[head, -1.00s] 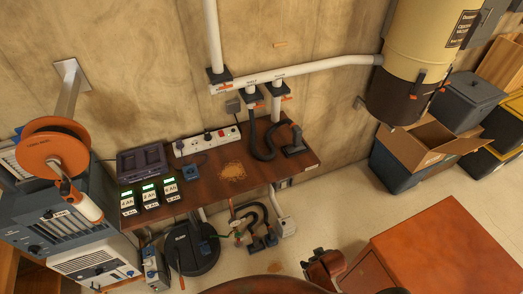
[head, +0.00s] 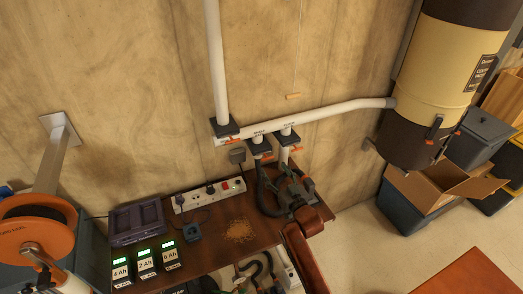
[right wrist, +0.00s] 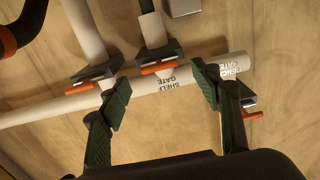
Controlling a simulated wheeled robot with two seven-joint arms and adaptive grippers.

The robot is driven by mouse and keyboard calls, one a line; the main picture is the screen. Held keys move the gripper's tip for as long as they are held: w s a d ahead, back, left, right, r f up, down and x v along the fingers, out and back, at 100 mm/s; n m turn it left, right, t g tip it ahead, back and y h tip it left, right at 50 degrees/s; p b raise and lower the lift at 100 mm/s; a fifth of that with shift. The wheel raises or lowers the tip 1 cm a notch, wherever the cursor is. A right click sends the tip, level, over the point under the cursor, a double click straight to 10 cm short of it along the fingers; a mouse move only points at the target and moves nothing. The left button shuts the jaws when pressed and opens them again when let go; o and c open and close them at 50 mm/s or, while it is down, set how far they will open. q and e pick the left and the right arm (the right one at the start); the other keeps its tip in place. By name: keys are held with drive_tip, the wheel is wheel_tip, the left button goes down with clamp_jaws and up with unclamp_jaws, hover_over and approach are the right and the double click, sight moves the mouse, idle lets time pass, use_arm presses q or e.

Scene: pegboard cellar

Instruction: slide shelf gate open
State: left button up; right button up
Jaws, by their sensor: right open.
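The shelf gate (head: 260,145) is the middle dark block on the white pipe in the head view, with an orange handle (head: 266,157). In the right wrist view the shelf gate (right wrist: 155,54) hangs off the pipe beside its "SHELF GATE" label, and its orange handle (right wrist: 158,66) sticks out to the left. My right gripper (head: 293,190) is over the right end of the bench, below the gates. In the right wrist view its fingers (right wrist: 162,94) are spread and empty, with the handle between and beyond them, apart from both.
Another gate (head: 289,136) sits close to the right, and one (head: 228,130) to the left under the upright pipe. A black hose hangs beside my right gripper. The bench (head: 210,240) holds a power strip (head: 208,193) and chargers. A dust collector (head: 440,75) stands right.

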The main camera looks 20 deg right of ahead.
sight(268, 159)
drive_tip(key=w, duration=0.5)
drive_tip(key=shift+d+r, duration=0.1)
drive_tip(key=shift+r, duration=0.25)
drive_tip(key=shift+w, duration=1.25)
drive_tip(key=c, duration=1)
use_arm(q)
drive_tip(key=shift+s, duration=1.15)
use_arm(e)
clamp_jaws()
